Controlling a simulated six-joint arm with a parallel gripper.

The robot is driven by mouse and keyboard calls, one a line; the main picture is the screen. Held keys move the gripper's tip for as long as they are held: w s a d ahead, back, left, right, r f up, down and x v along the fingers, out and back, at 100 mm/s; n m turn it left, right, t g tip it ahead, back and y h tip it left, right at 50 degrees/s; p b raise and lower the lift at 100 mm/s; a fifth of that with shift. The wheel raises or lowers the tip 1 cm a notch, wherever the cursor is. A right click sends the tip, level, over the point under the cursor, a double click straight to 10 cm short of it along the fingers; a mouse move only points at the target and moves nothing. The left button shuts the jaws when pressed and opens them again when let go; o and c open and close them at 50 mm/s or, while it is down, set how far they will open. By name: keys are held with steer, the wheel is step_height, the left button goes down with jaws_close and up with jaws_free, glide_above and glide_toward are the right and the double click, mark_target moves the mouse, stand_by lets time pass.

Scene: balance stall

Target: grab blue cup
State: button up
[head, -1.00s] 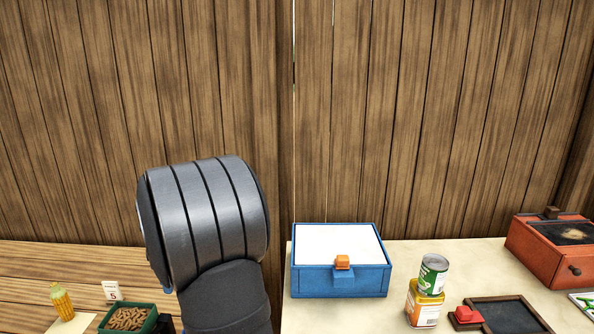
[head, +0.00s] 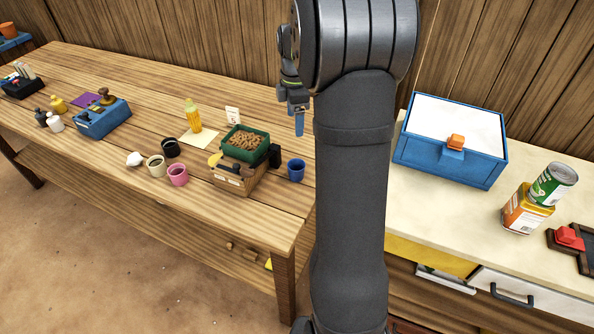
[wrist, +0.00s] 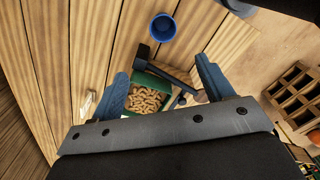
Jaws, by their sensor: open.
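The blue cup (head: 296,170) stands upright on the wooden table, at the right of the green box in the head view. In the wrist view the cup (wrist: 162,27) is near the top centre, beyond my fingertips, and its open top shows. My gripper (wrist: 161,66) is open with nothing held between its blue fingers. In the head view the gripper (head: 299,122) hangs above the table at the back, partly hidden by my arm. The cup is clear of the fingers.
A green box of brown pellets (head: 245,141) and a wooden crate (head: 238,184) stand beside the cup. A black cup (head: 171,148), a pink cup (head: 178,175) and a corn-like bottle (head: 193,118) are farther left. A blue box (head: 451,140) is on the right counter.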

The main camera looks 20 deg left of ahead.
step_height(320, 180, down, 2)
steer(key=n, duration=0.3)
glide_above(296, 169)
steer(key=s, duration=0.1)
steer(key=f, duration=1.2)
steer(key=shift+s+d+f, duration=0.15)
steer(key=shift+d, duration=0.05)
steer(key=shift+s+d+f, duration=0.15)
steer(key=shift+f, duration=1.2)
steer(key=shift+s+d+f, duration=0.1)
steer(key=shift+d+f, duration=0.05)
steer(key=shift+f, duration=1.2)
steer(key=shift+c, duration=0.2)
steer(key=c, duration=1)
